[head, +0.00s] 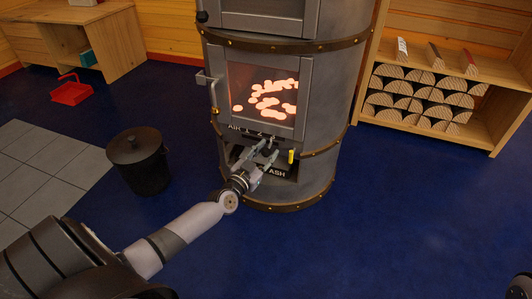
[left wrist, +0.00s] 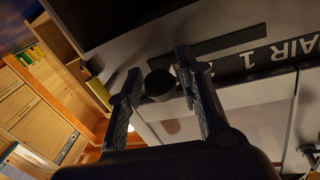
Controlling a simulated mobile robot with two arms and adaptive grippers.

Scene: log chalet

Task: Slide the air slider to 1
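The grey stove (head: 337,100) has a dark strip below its glowing door, with the label AIR (head: 234,127) and numbers. The strip also shows in the left wrist view (left wrist: 262,62), where I read AIR and 1. The air slider's dark round knob (left wrist: 159,84) lies between the fingers of my left gripper (left wrist: 160,66). The fingers are apart; I cannot tell whether either touches the knob. In the head view my left gripper (head: 259,157) reaches up to the strip and partly covers it, so the slider's exact setting is hidden.
A yellow handle (head: 291,156) sits just right of my gripper, near the ASH label (head: 277,173). A black lidded bucket (head: 140,162) stands left of the stove. A log shelf (head: 440,85) is at the right. The blue floor (head: 400,215) in front is clear.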

